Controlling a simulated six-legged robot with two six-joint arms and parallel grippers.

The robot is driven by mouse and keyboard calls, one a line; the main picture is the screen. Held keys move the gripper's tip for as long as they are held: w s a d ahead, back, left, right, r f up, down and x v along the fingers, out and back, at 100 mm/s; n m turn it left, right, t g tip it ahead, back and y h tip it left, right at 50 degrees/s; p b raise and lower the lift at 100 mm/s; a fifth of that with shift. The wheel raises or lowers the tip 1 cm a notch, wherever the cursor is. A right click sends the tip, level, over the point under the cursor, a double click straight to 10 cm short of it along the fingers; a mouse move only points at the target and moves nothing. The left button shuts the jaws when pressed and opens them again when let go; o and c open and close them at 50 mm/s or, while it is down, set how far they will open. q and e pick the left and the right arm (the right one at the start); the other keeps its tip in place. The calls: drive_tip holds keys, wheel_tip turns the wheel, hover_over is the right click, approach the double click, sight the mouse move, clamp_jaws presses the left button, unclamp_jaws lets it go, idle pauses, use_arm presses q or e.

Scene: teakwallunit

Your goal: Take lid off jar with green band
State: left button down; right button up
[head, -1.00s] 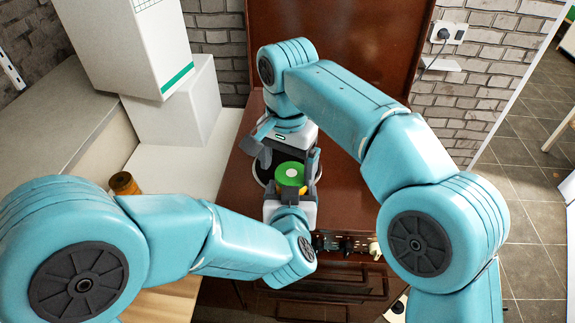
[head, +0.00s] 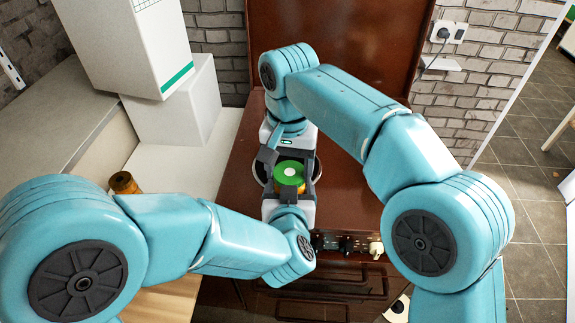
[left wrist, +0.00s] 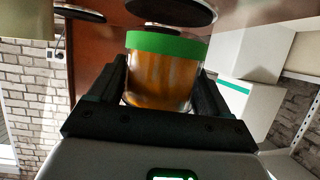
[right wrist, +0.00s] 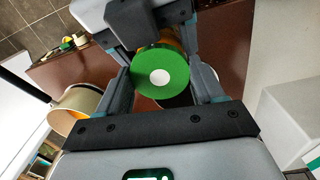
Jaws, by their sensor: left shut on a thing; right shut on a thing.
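My right gripper (right wrist: 161,84) reaches from the far side and is shut on the green lid. The lid appears to sit on the jar; any gap under it cannot be seen.
A dark round hotplate lies on the brown stove top (head: 345,180) behind and below the jar. Stove knobs (head: 345,245) line its front. Stacked white boxes (head: 180,110) stand at back left. A small brown jar (head: 123,183) stands at left, partly behind my left arm.

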drive_tip(key=n, duration=0.5)
drive_tip(key=shift+a+r, duration=0.1)
drive_tip(key=shift+a, duration=0.25)
drive_tip(key=n, duration=0.5)
drive_tip(key=shift+s, duration=0.1)
drive_tip(key=shift+d, duration=0.1)
drive_tip(key=o, duration=1.1)
drive_tip(key=shift+s, duration=0.1)
drive_tip(key=shift+o, duration=0.2)
